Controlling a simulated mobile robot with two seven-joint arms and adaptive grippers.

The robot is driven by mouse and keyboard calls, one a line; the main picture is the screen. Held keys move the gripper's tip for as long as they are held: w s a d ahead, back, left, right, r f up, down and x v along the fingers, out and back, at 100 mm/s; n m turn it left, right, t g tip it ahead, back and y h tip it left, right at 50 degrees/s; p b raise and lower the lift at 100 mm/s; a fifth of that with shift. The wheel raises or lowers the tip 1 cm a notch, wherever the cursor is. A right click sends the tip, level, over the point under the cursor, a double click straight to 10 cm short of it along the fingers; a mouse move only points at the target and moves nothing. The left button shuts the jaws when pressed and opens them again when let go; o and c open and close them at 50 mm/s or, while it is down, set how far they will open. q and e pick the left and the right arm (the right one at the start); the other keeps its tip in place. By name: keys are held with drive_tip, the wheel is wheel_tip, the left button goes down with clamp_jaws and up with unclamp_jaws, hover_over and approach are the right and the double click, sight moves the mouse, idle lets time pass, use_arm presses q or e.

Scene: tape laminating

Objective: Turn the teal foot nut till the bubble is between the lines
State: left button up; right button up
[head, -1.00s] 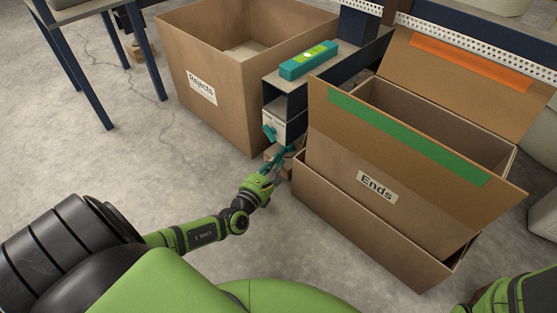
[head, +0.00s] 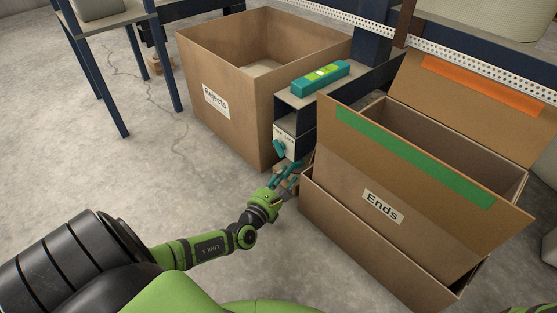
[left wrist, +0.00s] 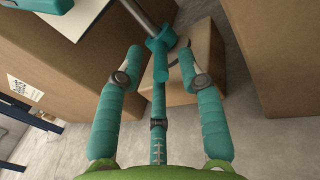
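The teal foot nut (left wrist: 163,40) sits around a grey rod in the left wrist view, with the block (left wrist: 197,65) below it. My left gripper (left wrist: 160,54) is open, with one teal finger on each side of the nut. In the head view my left gripper (head: 291,170) is low beside the frame's end, and the nut is not clear there. The teal level (head: 320,78) lies on the frame's top; its bubble is too small to read. My right gripper is out of view.
The Rejects box (head: 214,125) stands left of the frame, and the Ends box (head: 385,232) stands close on the right, leaving a narrow gap at the foot. A teal knob (head: 279,149) is on the frame's end. The floor (head: 140,175) at left is clear.

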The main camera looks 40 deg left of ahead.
use_arm(q)
drive_tip(key=s, duration=0.4)
drive_tip(key=s+d, duration=0.1)
drive_tip(key=s, duration=0.6)
drive_tip(key=shift+s+d, duration=0.3)
drive_tip(key=shift+s, duration=0.05)
